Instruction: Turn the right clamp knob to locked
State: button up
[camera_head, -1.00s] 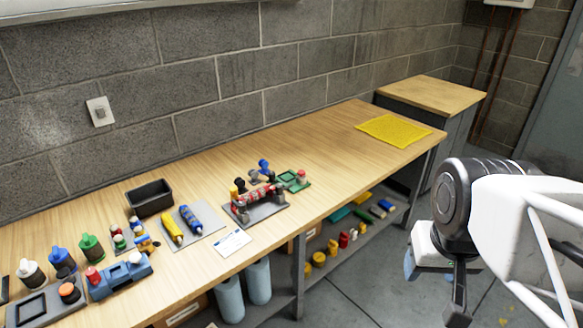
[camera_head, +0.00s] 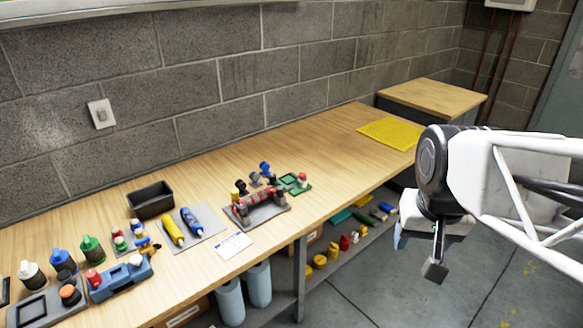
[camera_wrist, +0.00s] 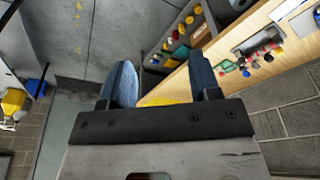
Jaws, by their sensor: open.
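The clamp fixture (camera_head: 270,215) is a grey plate on the wooden bench, carrying a red-and-grey striped bar between dark clamps. Small dark, yellow and blue knob-like parts stand at and behind the clamps. The right clamp knob is too small to single out, and its setting cannot be read. My gripper (camera_head: 418,252) is in front of the bench, at the right, well away from the fixture. In the wrist view its two blue-grey fingers (camera_wrist: 162,86) are spread apart with nothing between them.
A green tray (camera_head: 296,184) with a red-topped part sits just right of the fixture. A grey mat with yellow and blue tubes (camera_head: 191,221) and a black bin (camera_head: 150,199) lie left. A yellow mat (camera_head: 389,132) is at the far right. The bench between is clear.

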jog(key=w+a+m, duration=0.1)
jog(key=w+a, duration=0.1)
jog(key=w, duration=0.5)
jog(key=w+a+m, duration=0.1)
jog(key=w+a, duration=0.2)
jog(key=w, duration=0.5)
jog(key=m+g, duration=0.2)
jog(key=m, duration=0.2)
send_over(280, 187)
notch_tip(280, 187, down, 22)
jog(key=shift+s+r, duration=0.15)
jog(key=shift+r, duration=0.1)
jog(key=shift+f, duration=0.1)
jog(key=shift+f, duration=3.8)
